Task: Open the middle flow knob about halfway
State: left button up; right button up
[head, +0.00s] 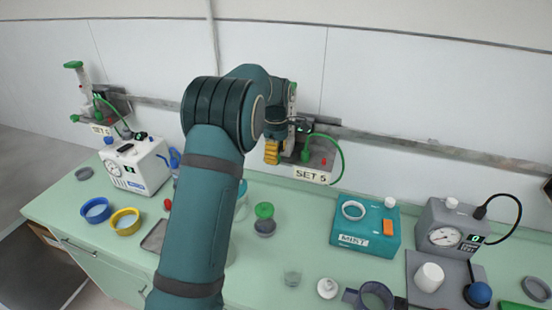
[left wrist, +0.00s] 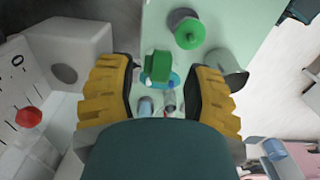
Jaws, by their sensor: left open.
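The SET 5 flow unit (head: 318,160) hangs on the wall rail, with a green top (head: 293,87) and a green hose. My left gripper (head: 272,152) is in front of its left part and hides much of it. In the left wrist view the yellow fingers (left wrist: 160,95) are spread wide. A green knob (left wrist: 158,66) shows between them, and I cannot tell whether a finger touches it. A white scaled face with a red ball (left wrist: 28,117) is at the left there. Another flow unit (head: 73,66) with a green top stands at the far left. My right gripper is out of view.
The green counter (head: 285,245) holds a white machine (head: 135,165), blue and yellow rings, a green-lidded pot (head: 264,211), a teal MIST box (head: 365,225) and a grey gauge box (head: 445,235). My left arm crosses above it. The counter between pot and MIST box is clear.

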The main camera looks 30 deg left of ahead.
pick_arm(q)
jog(key=shift+f, duration=0.95)
grip_shut()
